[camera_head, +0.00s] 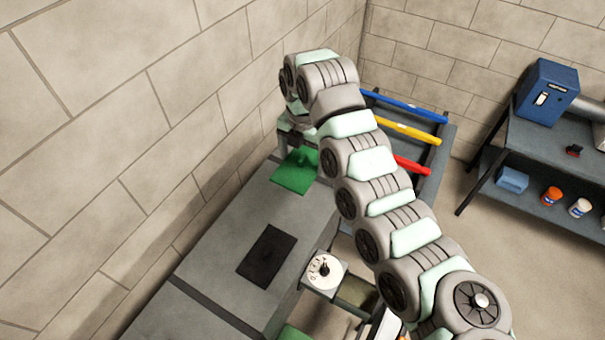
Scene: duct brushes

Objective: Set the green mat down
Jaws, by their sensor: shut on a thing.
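The green mat (290,180) is at the far end of the grey bench top (218,238), below my wrist. A raised green part shows on its upper side, close to my gripper (300,150). My gripper points down and is shut on the mat. My arm and wrist hide most of the fingers and the mat's right edge. I cannot tell whether the mat touches the bench or hangs just above it.
A dark rectangle (267,256) lies on the bench nearer me. A white dial (324,271) stands at the bench's right edge. Blue, yellow and red bars (408,130) lie on a rack behind my arm. A shelf (545,150) with a blue box (546,92) stands right.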

